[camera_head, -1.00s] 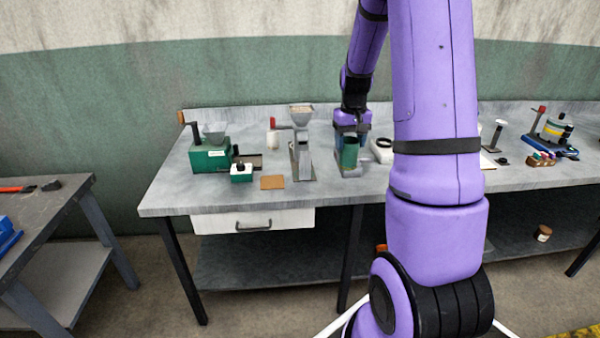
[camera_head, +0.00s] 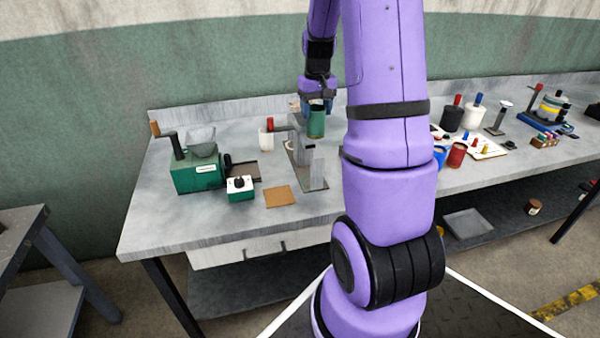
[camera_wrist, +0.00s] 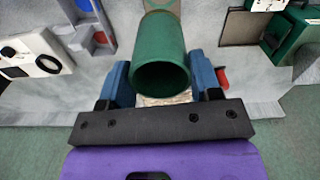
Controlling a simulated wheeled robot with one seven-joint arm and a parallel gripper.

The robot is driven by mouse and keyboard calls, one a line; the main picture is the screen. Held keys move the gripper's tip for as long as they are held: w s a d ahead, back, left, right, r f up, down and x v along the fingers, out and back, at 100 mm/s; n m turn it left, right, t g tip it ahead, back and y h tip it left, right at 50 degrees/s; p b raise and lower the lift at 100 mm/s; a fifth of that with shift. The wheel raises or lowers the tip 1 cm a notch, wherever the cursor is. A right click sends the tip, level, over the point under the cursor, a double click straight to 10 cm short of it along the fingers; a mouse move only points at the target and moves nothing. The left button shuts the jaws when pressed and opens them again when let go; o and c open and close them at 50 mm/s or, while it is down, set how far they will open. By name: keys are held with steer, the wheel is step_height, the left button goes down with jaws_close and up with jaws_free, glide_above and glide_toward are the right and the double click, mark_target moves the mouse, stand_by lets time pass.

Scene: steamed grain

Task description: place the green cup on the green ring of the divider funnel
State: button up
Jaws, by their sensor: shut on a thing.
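My gripper (camera_head: 316,104) is shut on the green cup (camera_head: 316,123), which looks upright and is held above the bench. In the wrist view the cup (camera_wrist: 160,55) sits between the blue fingers, and its open mouth shows a green inside with no contents visible. A grey metal stand (camera_head: 302,153) is just below and left of the cup in the head view; my gripper and the cup cover part of its top. I cannot tell whether the cup touches it. A brown and green patch (camera_wrist: 160,7) shows beyond the cup in the wrist view. I cannot make out the green ring clearly.
A green mill (camera_head: 197,172), a small green and white box (camera_head: 240,188) and a brown square (camera_head: 278,196) are left of the stand. A white cup (camera_head: 266,138) is behind. Several colored containers stand to the right. The bench front left is clear.

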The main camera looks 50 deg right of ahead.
step_height(320, 180, down, 18)
steer(key=shift+w+r, duration=0.1)
steer(key=shift+w, duration=0.05)
stand_by(0.5)
steer(key=shift+f, duration=0.2)
steer(key=o, duration=1.1)
